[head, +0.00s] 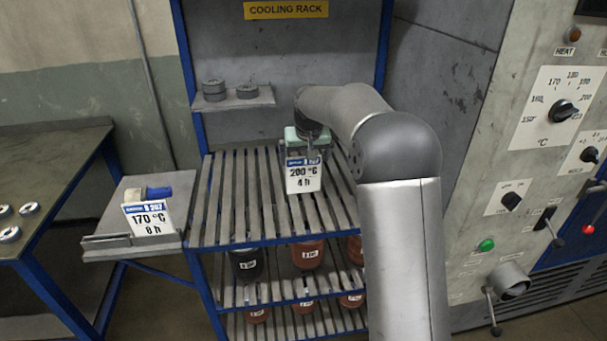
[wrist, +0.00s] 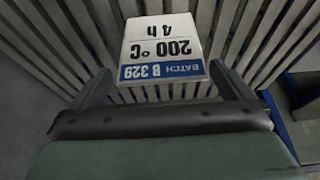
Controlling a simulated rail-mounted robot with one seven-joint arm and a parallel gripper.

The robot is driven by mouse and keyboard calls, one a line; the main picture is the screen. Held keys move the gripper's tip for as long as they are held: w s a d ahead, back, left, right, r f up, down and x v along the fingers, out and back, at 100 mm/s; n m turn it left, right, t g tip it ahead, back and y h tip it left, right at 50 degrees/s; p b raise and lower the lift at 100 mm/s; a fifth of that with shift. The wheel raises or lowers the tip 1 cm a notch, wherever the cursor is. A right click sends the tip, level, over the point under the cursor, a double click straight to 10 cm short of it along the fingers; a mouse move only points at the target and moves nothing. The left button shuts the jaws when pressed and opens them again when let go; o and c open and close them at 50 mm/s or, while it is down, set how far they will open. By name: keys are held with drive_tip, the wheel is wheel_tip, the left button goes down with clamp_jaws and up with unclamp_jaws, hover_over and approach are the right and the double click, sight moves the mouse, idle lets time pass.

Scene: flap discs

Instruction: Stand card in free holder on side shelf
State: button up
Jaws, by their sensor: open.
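A white card with a blue header, reading "200 °C 4 h" (head: 303,178), stands on the slats of the cooling rack. The wrist view shows the same card (wrist: 160,48), upside down, marked "Batch B 329". My gripper (head: 305,158) is over the card's top edge. In the wrist view my gripper (wrist: 161,73) is open, one finger on each side of the card, with gaps visible. The side shelf (head: 114,198), left of the rack, carries a second card reading "170 °C 8 h" (head: 150,217), leaning back. A low grey bar (head: 105,241) runs along the shelf's front; its slot is unclear.
Grey discs (head: 214,91) sit on a small upper ledge. Dark and red jars (head: 308,255) stand on the lower rack levels. A blue rack post (head: 190,80) rises between side shelf and rack.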

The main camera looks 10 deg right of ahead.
sight(304, 164)
drive_tip(key=p+x, duration=0.1)
drive_tip(key=x, duration=0.4)
drive_tip(key=shift+p, duration=0.35)
drive_tip(key=c, duration=0.7)
drive_tip(key=shift+r, duration=0.15)
